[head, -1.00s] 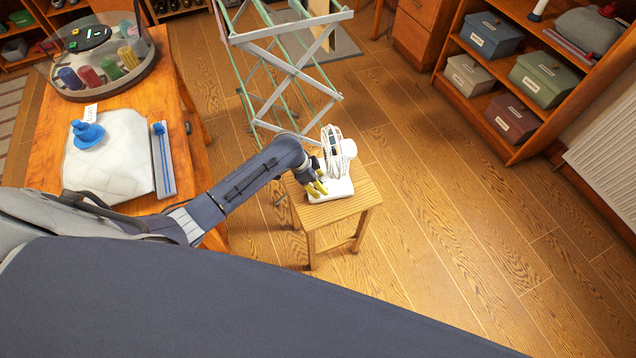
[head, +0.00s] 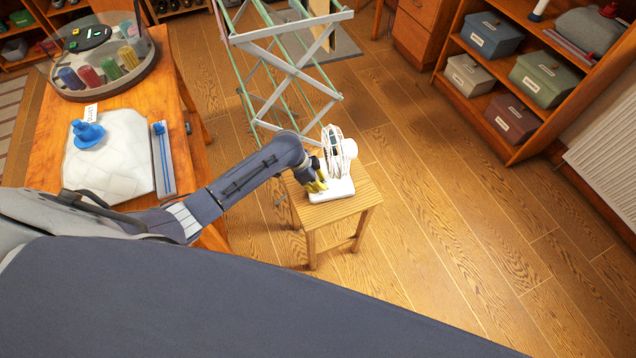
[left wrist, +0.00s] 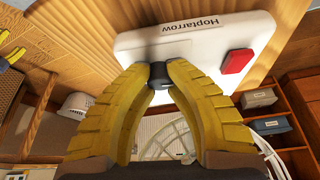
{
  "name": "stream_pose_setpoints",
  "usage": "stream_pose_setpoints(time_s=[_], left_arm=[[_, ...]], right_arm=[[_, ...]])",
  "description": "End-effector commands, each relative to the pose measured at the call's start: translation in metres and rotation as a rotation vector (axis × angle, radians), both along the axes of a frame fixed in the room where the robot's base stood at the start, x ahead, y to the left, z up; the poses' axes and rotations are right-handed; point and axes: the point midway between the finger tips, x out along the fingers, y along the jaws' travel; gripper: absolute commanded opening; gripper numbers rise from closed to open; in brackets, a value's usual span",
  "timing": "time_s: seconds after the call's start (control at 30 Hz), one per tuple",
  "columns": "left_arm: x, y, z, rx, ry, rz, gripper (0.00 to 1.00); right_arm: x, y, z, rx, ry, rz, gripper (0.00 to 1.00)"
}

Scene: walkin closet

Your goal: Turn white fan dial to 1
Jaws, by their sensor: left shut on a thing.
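The white fan (head: 336,150) stands on a small wooden stool (head: 330,209). Its white base (left wrist: 195,45) fills the upper part of the left wrist view, with the word "Hoptarrow" and a red block-shaped part (left wrist: 236,62). A small dark dial (left wrist: 160,75) is on the base. My left gripper (head: 317,187) is at the near left side of the fan base. In the left wrist view its yellow fingers (left wrist: 160,80) are shut on the dial, one on each side. The dial's markings are hidden or too small to read. My right gripper is in neither view.
A metal drying rack (head: 285,70) stands just behind the stool. A wooden table (head: 50,150) at left holds a quilted pad (head: 125,160) and a blue object (head: 87,134). Shelves with boxes (head: 545,78) stand at right. The floor right of the stool is clear.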

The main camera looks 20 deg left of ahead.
Motion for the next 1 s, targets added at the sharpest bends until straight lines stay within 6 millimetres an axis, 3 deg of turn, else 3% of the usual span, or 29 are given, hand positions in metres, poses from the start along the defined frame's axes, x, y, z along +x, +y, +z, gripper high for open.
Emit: stream_pose_setpoints(time_s=[0.4,0.43,0.7,1.0], left_arm=[[0.0008,0.0006,0.0007,-0.001,-0.002,-0.060,0.00],[0.0008,0.0008,0.0007,-0.001,-0.002,-0.060,0.17],[0.0004,0.0008,0.0004,0.000,-0.001,-0.060,0.48],[0.0003,0.0020,0.0023,0.000,-0.002,-0.060,0.48]], right_arm=[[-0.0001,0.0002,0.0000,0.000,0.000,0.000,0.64],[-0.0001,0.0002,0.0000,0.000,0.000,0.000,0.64],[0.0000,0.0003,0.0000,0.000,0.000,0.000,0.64],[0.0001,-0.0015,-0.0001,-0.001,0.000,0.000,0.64]])
